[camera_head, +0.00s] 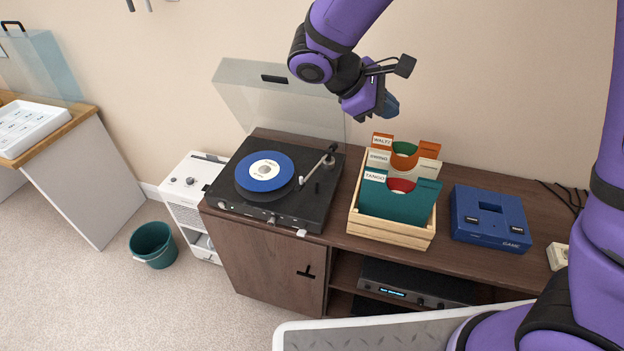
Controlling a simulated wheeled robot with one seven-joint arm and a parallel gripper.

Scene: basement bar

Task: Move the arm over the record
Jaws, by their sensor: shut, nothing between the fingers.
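A blue record (252,184) with a white label lies on the black turntable (228,205), with some of the dark platter showing at its lower right. The turntable's tonearm (318,165) is at the right of the platter, its head end just beside the record's edge, not over the record. Whether it is raised or on its rest is too small to tell. The clear lid (255,98) stands open behind. My gripper (391,106) is shut and empty, in the air near the wall, above and right of the turntable; its fingertips are partly hidden.
A wooden crate (392,232) of labelled record sleeves stands right of the turntable, with a blue case (490,218) beyond it on the dark cabinet (345,240). A white unit (185,210) and a teal bin (153,245) stand at left.

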